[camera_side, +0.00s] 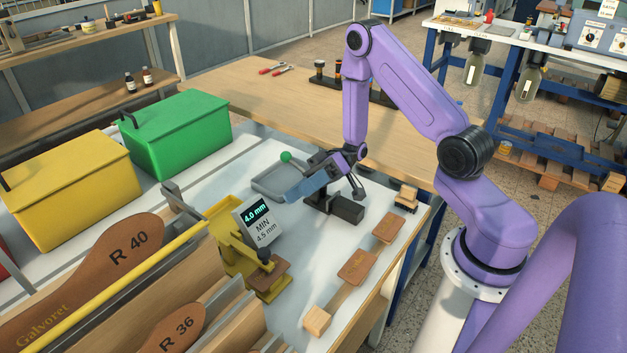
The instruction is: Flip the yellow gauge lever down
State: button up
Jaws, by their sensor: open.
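The yellow gauge (232,262) stands on the pale worktop at centre left. Its tilted grey display (257,222) reads 4.0 mm, with MIN 4.5 mm below. A yellow arm with a dark tip (267,264) reaches over a brown piece (270,279) at its front; whether the tip touches the piece is unclear. I cannot clearly tell the lever's position from the rest of the gauge. My gripper (350,180) is open, to the right of and behind the gauge, above a dark device with a blue plate (308,183). It is apart from the gauge.
A green-knobbed handle (286,157) rises beside a grey tray (270,182). Brown pieces (357,267) and a wooden block (317,320) lie along the front right edge. Green (180,135) and yellow (70,190) boxes stand at left. Sole-shaped boards (85,285) fill the foreground.

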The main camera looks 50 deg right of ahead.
jog(key=shift+d, duration=1.85)
jog(key=s+a+r+n+h, duration=0.1)
jog(key=s+r+h, duration=0.3)
jog(key=s+h, duration=0.5)
jog(key=s+a+r+n+h, duration=0.2)
jog(key=s+r+h, duration=0.1)
jog(key=s+h, duration=0.5)
jog(key=s, duration=0.3)
jog(key=shift+s+r+n+h, duration=0.2)
jog(key=shift+r+n+h, duration=0.2)
